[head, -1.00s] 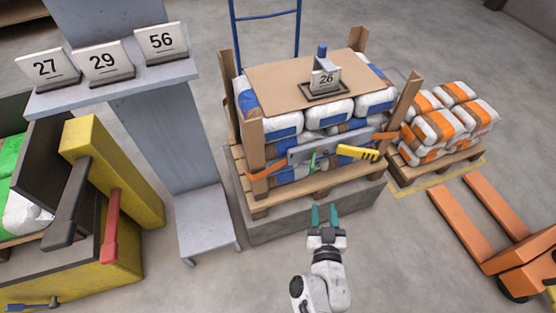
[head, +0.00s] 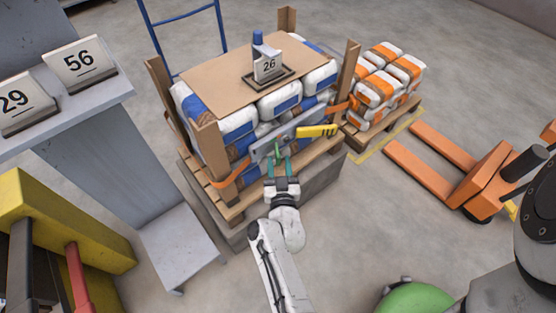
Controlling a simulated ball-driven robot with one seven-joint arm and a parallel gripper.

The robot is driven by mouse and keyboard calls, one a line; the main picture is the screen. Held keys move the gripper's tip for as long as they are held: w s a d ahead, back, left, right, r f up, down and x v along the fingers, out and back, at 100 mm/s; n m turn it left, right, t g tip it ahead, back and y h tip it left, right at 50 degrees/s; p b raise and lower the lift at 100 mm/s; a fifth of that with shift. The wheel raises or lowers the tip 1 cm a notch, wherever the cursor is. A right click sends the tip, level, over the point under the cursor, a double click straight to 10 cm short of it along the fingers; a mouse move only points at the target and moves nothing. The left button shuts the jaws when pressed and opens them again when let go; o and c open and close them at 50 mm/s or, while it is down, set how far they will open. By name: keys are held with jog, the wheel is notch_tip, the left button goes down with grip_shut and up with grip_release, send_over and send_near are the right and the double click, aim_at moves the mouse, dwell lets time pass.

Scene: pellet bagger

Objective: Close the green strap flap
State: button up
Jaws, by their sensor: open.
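The small green flap (head: 278,149) stands out from a grey metal plate (head: 290,137) on the front of the bag stack, where the orange strap (head: 236,172) runs across. The plate has a yellow handle (head: 318,131) on its right. My gripper (head: 279,163) is open, with its two teal fingers pointing at the plate. The fingertips are just below the green flap in the picture. I cannot tell whether they touch it. Nothing shows between the fingers.
Wooden posts (head: 210,153) stand at the pallet's corners. A grey sign stand (head: 110,165) is at left. An orange pallet jack (head: 478,180) and a second bag pallet (head: 384,124) are at right.

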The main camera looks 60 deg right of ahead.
jog(key=shift+x, duration=0.95)
jog(key=shift+c, duration=0.3)
grip_shut()
